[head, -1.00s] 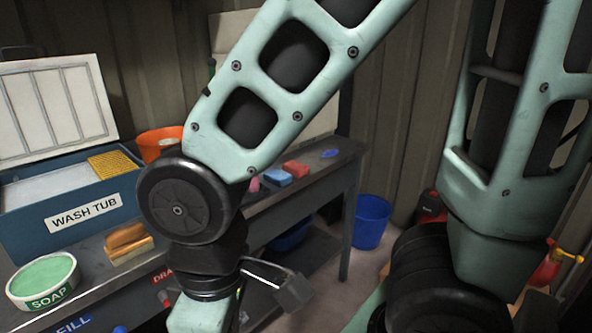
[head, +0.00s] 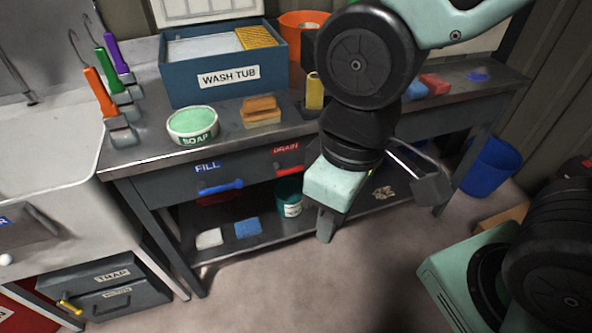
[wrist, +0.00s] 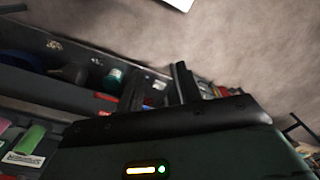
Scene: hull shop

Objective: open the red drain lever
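The red drain lever (head: 289,171) is on the front of the wash bench, just below the red DRAIN label (head: 286,148). Its handle lies roughly level, pointing right. My gripper (head: 325,236) hangs in front of the bench, right of and below the lever, apart from it. In the wrist view my gripper (wrist: 160,88) shows two dark fingers with a gap between them and nothing held. A small red patch left of the fingers there is too blurred to identify surely.
A blue fill lever (head: 220,187) is left of the drain lever. The wash tub (head: 222,77), soap dish (head: 193,125) and sponges stand on the bench top. A lower shelf holds a teal can (head: 289,196) and cloths. The floor in front is clear; a blue bucket (head: 490,166) stands right.

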